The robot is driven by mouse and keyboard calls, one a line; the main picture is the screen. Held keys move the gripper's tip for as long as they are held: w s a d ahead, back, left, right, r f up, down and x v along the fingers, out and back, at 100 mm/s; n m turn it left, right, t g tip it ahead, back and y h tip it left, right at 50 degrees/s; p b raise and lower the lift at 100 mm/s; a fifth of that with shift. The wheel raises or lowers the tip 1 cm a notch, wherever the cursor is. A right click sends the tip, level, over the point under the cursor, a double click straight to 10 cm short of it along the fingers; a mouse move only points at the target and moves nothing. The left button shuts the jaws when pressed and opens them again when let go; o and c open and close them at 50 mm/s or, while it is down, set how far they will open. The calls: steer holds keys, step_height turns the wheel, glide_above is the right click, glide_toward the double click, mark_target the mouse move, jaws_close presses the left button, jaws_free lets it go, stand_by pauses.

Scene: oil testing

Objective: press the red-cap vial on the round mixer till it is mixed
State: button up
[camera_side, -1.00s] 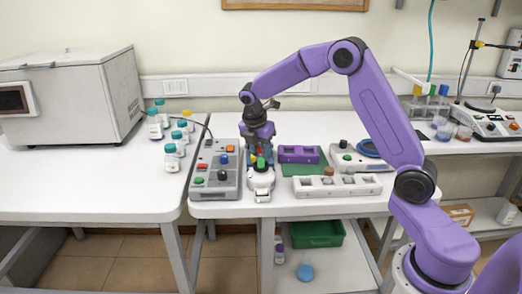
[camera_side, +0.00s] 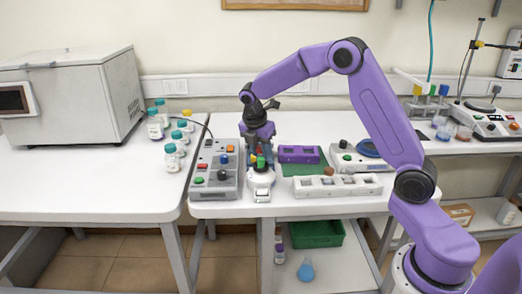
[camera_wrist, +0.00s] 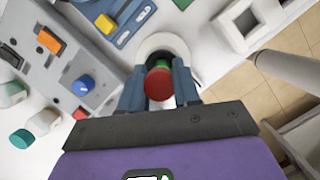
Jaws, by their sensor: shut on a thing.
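The red-cap vial (camera_wrist: 159,84) is between my gripper's fingers (camera_wrist: 160,90) in the wrist view, with its red cap facing the camera and a bit of green behind it. My gripper is shut on it. The round mixer (camera_wrist: 163,45) shows as a white ring just beyond the vial. In the side view my gripper (camera_side: 261,150) points down right over the white mixer (camera_side: 261,184). Small coloured parts show between the two. The vial's lower end is hidden, so contact with the mixer cannot be told.
A grey button panel (camera_side: 217,172) stands close left of the mixer. A white rack (camera_side: 338,186), a purple block (camera_side: 298,154) and a green mat (camera_side: 306,167) lie to its right. Several teal-capped bottles (camera_side: 172,157) stand on the left table. The table's front edge is near.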

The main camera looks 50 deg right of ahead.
stand_by(0.3)
steer(key=shift+r, duration=3.55)
